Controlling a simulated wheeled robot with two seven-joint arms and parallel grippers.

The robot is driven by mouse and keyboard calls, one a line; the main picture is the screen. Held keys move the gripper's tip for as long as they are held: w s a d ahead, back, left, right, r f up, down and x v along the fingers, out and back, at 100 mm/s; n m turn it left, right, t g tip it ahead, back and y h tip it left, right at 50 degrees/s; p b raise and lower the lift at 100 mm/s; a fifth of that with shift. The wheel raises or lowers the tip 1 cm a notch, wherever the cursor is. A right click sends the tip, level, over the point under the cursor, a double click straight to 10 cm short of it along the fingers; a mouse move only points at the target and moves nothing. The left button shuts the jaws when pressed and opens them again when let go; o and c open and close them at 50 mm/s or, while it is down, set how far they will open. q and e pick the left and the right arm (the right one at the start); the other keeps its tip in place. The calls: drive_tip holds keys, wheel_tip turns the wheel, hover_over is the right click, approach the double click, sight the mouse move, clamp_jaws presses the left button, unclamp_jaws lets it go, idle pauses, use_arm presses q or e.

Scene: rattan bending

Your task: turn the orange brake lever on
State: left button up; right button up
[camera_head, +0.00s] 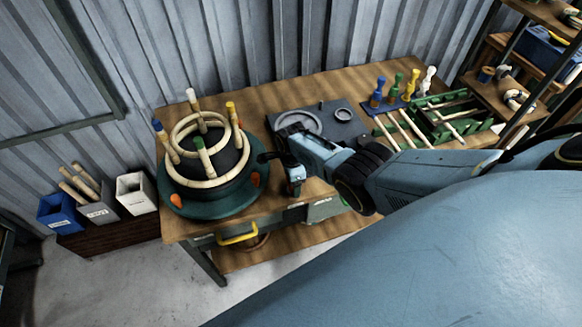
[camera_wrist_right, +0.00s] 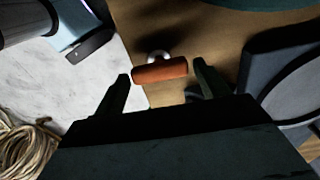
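The orange brake lever (camera_wrist_right: 160,72) shows in the right wrist view as a short orange cylinder with a round metal piece behind it, near the wooden table's edge. My right gripper (camera_wrist_right: 161,70) is open, with one dark finger on each side of the lever. The lever appears between the fingertips; I cannot tell whether they touch it. In the head view the right gripper is above the front edge of the workbench (camera_head: 290,226), right of the round dark green stand (camera_head: 200,210), and I cannot make out the lever there. My left gripper is not in view.
The stand carries rattan rings (camera_head: 185,122) and upright pegs, with orange knobs (camera_head: 256,179) on its sides. A dark plate (camera_head: 350,128) lies behind my right arm. A green rack (camera_head: 440,125) stands to the right. Bins (camera_head: 135,193) stand left; rope (camera_wrist_right: 25,150) lies below.

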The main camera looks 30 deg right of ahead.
drive_tip(key=shift+o, duration=0.9)
drive_tip(key=shift+a, duration=0.1)
drive_tip(key=shift+r+p, duration=0.95)
drive_tip(key=shift+r, duration=1.35)
wheel_tip(320, 180, up, 9)
drive_tip(key=shift+f, duration=0.15)
